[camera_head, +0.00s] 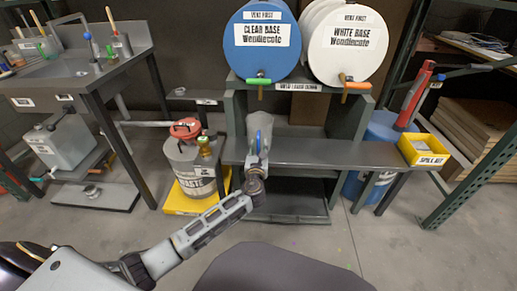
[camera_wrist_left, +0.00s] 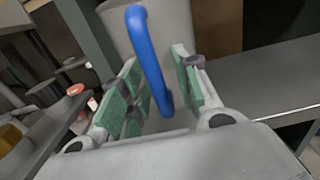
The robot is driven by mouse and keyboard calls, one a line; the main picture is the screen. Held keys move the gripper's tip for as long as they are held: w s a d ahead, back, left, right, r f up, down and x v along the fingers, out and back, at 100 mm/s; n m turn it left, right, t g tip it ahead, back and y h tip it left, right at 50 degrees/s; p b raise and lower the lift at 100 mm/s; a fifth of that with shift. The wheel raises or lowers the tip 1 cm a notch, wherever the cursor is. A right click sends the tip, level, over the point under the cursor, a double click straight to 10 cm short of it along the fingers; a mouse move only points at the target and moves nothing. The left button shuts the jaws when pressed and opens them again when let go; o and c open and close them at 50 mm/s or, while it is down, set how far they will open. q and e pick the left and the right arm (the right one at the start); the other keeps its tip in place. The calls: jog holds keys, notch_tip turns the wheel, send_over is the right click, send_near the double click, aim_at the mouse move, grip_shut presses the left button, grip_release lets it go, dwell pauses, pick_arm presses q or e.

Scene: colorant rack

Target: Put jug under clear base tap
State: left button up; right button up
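The grey jug (camera_head: 270,128) with a blue handle shows at the left part of the dark shelf, below the clear base tap (camera_head: 258,81) in the head view. The tap has a green lever and sits on the blue clear base drum (camera_head: 262,50). My left gripper (camera_head: 256,158) is at the jug's front. In the left wrist view, the blue handle (camera_wrist_left: 148,58) passes between the green finger pads of my left gripper (camera_wrist_left: 163,95), which look apart with gaps beside the handle. The jug body (camera_wrist_left: 175,30) is behind. The jug's base is partly hidden. My right gripper is not in view.
The dark shelf (camera_head: 340,152) extends right to a yellow spill kit bin (camera_head: 424,150). A white drum (camera_head: 347,45) with an orange tap (camera_head: 353,84) is beside the blue one. A waste can (camera_head: 193,165) with a red lid stands left, close to my arm.

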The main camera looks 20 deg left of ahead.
pick_arm(q)
jog(key=shift+r, duration=0.1)
jog(key=shift+p+v, duration=0.35)
jog(key=shift+v, duration=0.65)
jog(key=p+v, duration=0.2)
jog(key=v, duration=0.8)
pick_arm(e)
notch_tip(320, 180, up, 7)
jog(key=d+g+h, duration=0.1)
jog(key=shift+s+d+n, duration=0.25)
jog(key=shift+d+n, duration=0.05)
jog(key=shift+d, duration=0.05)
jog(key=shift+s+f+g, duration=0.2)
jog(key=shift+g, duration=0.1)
